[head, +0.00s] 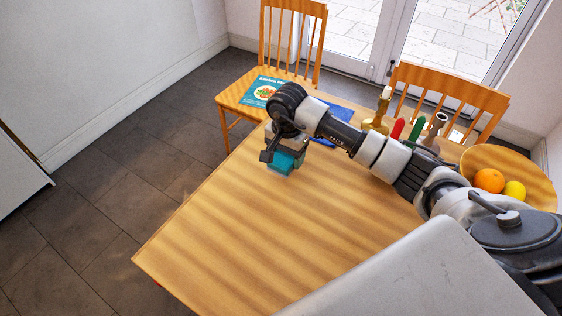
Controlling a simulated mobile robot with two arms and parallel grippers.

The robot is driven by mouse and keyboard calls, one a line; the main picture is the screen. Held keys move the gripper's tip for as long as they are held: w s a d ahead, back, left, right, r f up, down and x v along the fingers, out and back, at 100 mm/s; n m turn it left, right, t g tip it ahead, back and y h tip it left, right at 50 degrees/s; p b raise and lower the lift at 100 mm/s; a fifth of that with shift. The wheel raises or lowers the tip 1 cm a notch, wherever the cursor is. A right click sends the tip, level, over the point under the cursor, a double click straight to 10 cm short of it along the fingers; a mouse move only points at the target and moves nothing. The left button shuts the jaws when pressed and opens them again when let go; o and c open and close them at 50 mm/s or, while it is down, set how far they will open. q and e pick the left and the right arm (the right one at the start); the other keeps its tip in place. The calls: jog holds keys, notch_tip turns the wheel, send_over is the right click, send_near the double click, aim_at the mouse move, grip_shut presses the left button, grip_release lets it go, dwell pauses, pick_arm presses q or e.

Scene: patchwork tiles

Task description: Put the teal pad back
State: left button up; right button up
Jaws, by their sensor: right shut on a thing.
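The teal pad (287,161) is a small block in my right gripper (283,155) in the head view, near the far left edge of the wooden table (230,220). The right gripper is shut on it, pointing down. The gripper and wrist hide part of the pad. I cannot tell whether the pad touches the table. A blue flat thing (338,116) lies on the table just behind my right arm, which partly covers it. My left gripper is not in view.
A wooden bowl (540,192) with an orange (489,180) and a lemon (515,191) stands at the right. Bottles with red and green parts (416,129) stand behind my arm. A book (265,90) lies on a chair (235,97). The table's near left part is clear.

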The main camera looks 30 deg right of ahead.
aim_at(281, 163)
jog(key=shift+w+a+f, duration=0.2)
jog(key=shift+w+f, duration=0.35)
jog(key=shift+w, duration=0.3)
jog(key=shift+w+f, duration=0.1)
jog(key=shift+f, duration=1.95)
jog(key=shift+f, duration=0.2)
jog(key=o, duration=0.9)
jog(key=shift+r, duration=0.15)
